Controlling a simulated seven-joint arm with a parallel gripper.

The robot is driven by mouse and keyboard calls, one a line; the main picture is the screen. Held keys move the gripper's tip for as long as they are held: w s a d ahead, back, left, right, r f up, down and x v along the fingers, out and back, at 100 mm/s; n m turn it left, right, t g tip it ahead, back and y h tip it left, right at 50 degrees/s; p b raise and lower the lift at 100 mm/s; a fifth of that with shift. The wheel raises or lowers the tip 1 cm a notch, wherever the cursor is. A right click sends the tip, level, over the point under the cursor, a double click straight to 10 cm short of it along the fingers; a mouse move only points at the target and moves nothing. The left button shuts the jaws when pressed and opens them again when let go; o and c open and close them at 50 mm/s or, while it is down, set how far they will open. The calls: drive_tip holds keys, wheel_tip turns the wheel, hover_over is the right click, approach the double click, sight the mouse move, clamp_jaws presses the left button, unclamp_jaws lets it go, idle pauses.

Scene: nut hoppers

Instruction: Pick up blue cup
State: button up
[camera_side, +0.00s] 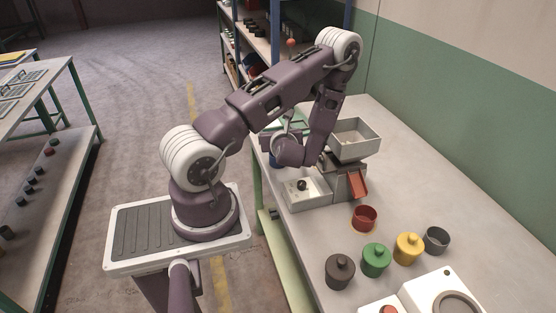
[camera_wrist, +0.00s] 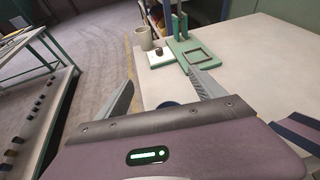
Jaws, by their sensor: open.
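The blue cup (camera_wrist: 168,104) shows in the wrist view only as a small dark blue curve just above the gripper body, between my two fingers. In the side view a bit of blue (camera_side: 275,161) shows beside my wrist at the table's left edge; most of it is hidden by the arm. My gripper (camera_wrist: 160,78) is open, with its fingers spread to either side of the cup. I cannot tell how deep the fingers reach or whether they touch it.
A grey hopper (camera_side: 355,141) with a red chute (camera_side: 357,184) stands right of my wrist. A white tray (camera_side: 307,193) holds a dark piece. A red cup (camera_side: 365,219), lidded pots and a grey cup (camera_side: 436,240) stand nearer.

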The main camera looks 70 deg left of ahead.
drive_tip(key=shift+m, duration=0.3)
wheel_tip(320, 180, down, 8)
drive_tip(key=shift+w+d+r, duration=0.1)
drive_tip(key=shift+r, duration=0.05)
drive_tip(key=shift+w+a+f, duration=0.2)
drive_tip(key=shift+a+f, duration=0.65)
drive_tip(key=shift+a, duration=0.2)
drive_tip(key=shift+w+a+f, duration=0.15)
drive_tip(key=shift+a, duration=0.2)
drive_tip(key=c, duration=1.4)
